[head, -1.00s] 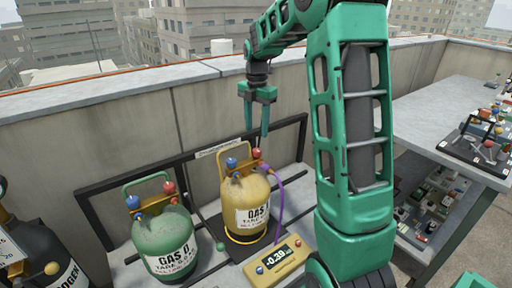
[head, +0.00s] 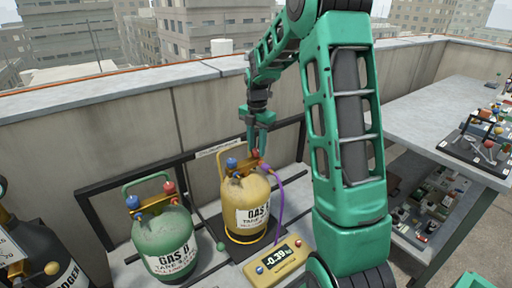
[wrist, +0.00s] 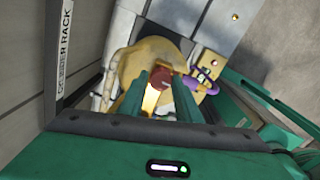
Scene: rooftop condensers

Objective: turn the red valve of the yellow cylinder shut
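The yellow cylinder (head: 246,205) stands upright on a dark plate, with a blue valve (head: 231,163) and a red valve (head: 254,154) on top. My gripper (head: 258,148) points down right at the red valve. In the wrist view, the red valve (wrist: 161,81) shows between my two green fingers (wrist: 162,100), with the yellow cylinder (wrist: 150,55) beyond. The fingers look apart, one on each side of the valve. I cannot tell whether they touch it. A purple hose (head: 278,195) runs from the cylinder's right side.
A green cylinder (head: 168,245) with its own red and blue valves stands to the left. A yellow scale display (head: 280,262) reading -0.39 sits in front. A dark rail (head: 100,185) and parapet wall (head: 120,130) run behind. A grey workbench (head: 435,110) stands right.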

